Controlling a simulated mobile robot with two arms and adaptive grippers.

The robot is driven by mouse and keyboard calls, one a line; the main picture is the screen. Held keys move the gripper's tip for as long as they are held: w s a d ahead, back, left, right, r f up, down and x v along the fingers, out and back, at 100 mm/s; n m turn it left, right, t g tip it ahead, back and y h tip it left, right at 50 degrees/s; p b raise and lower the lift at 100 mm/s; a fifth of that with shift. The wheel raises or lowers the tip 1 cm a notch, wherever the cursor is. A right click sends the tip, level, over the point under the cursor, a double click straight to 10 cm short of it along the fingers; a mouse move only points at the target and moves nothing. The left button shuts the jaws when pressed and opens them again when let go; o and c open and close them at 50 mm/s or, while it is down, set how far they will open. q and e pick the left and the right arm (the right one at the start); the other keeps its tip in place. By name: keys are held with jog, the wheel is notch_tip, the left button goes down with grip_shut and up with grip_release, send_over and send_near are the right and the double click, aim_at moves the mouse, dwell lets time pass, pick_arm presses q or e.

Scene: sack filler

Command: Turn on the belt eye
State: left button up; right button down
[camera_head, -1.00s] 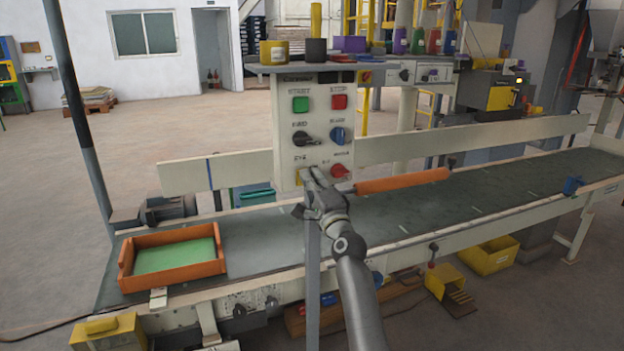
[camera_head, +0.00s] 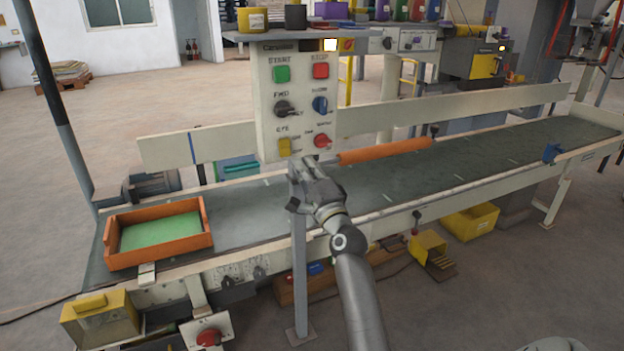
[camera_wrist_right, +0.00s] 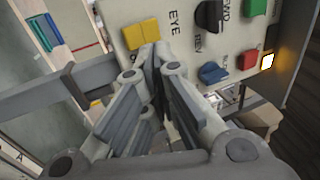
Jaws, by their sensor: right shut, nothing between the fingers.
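My left gripper is not in view.
The red knob (camera_head: 322,141) and blue knob (camera_head: 320,104) are close to the right of the switch. The black knob (camera_head: 284,108) is above it. An orange tray (camera_head: 158,255) sits on the belt (camera_head: 390,190) at left. Pots stand on the shelf above the panel.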

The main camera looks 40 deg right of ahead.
jog(key=v, duration=0.4)
jog(key=shift+s+a+f, duration=0.1)
jog(key=shift+s, duration=0.25)
